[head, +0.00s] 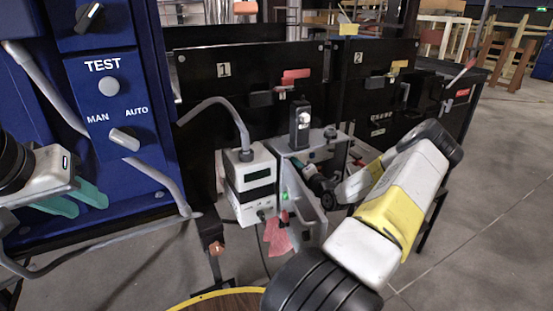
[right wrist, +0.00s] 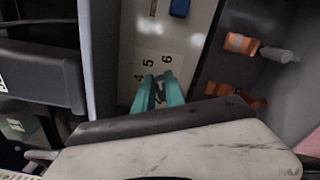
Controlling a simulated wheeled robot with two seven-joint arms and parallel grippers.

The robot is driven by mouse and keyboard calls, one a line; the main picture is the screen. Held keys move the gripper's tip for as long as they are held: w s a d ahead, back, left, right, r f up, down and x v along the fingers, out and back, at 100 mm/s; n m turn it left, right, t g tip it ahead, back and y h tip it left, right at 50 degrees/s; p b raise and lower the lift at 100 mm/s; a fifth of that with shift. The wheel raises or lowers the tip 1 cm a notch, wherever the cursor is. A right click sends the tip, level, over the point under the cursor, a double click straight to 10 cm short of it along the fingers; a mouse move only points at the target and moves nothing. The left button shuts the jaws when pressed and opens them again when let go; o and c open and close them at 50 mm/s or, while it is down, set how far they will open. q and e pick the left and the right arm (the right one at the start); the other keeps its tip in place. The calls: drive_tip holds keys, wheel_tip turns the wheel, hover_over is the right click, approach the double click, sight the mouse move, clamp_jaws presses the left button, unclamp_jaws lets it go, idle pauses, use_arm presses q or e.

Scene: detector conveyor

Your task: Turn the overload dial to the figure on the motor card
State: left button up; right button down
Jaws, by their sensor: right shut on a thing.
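The overload dial (right wrist: 160,91) shows in the right wrist view as a small dark knob on a pale panel (right wrist: 150,32). Figures 4, 5 and 6 are printed around it; 4 and 5 stand left of it and 6 above right. My right gripper (right wrist: 157,86) is shut on the dial, its teal fingers on both sides, hiding much of it and its pointer. In the head view, my right gripper (head: 298,163) reaches into a grey open box (head: 306,210). My left gripper (head: 76,198) is open and empty before the blue cabinet. I cannot make out a motor card.
The blue cabinet (head: 105,85) carries TEST and MAN/AUTO controls. A white meter box (head: 250,185) with a grey cable stands left of the grey box. Black panels (head: 225,90) marked 1 and 2 stand behind. In the right wrist view, an orange-banded part (right wrist: 242,44) is near the dial.

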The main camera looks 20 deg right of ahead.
drive_tip(key=shift+d+f+m, duration=0.1)
drive_tip(key=shift+f+m, duration=0.1)
drive_tip(key=shift+m, duration=2.1)
drive_tip(key=c, duration=1.4)
unclamp_jaws()
drive_tip(key=shift+w+f, duration=0.1)
drive_tip(key=s, duration=0.8)
drive_tip(key=shift+d, duration=0.3)
